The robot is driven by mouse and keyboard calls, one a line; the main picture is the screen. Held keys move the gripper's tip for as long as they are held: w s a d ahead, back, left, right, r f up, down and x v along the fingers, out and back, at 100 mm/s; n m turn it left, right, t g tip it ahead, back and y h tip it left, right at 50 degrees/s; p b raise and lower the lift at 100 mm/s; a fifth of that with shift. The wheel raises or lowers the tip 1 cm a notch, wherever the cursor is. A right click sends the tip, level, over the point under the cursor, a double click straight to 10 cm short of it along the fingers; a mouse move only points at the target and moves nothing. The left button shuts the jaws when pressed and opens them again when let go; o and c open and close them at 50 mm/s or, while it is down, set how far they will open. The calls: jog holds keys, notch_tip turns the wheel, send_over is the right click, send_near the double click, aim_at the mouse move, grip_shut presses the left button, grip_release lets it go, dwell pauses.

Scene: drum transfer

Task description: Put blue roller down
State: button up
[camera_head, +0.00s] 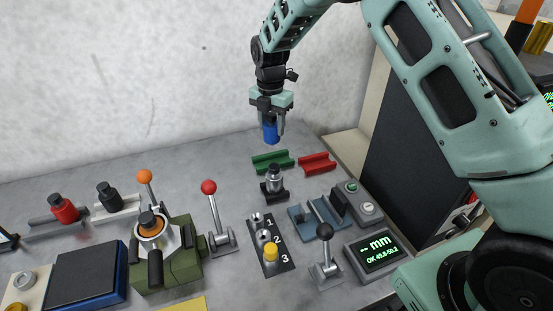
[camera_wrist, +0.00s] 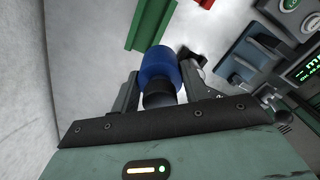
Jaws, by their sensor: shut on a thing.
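The blue roller (camera_head: 270,132) is held in my gripper (camera_head: 270,120), which points down above the back of the bench. In the wrist view the blue roller (camera_wrist: 160,68) sits between the two fingers of my gripper (camera_wrist: 158,82), with a dark end below the blue part. My gripper is shut on it. The roller is in the air, above and behind the green cradle (camera_head: 272,161). The green cradle also shows in the wrist view (camera_wrist: 150,22), beyond the roller. It looks empty.
A red cradle (camera_head: 317,163) lies right of the green one. A dark stand with a metal top (camera_head: 274,181) is just in front. Blue-grey blocks (camera_head: 318,214), levers and a gauge display (camera_head: 378,251) fill the front right.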

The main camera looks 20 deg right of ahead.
jog(key=w+a+n, duration=0.1)
jog(key=w, duration=0.2)
jog(key=p, duration=0.4)
send_over(262, 162)
jog(key=s, duration=0.2)
jog(key=f, duration=1)
jog(key=shift+w+d, duration=0.2)
jog(key=shift+f, duration=0.1)
jog(key=shift+f+b, duration=0.2)
jog(key=shift+b, duration=0.2)
jog(key=o, duration=1.3)
jog(key=shift+o, duration=0.2)
jog(key=shift+r, duration=0.15)
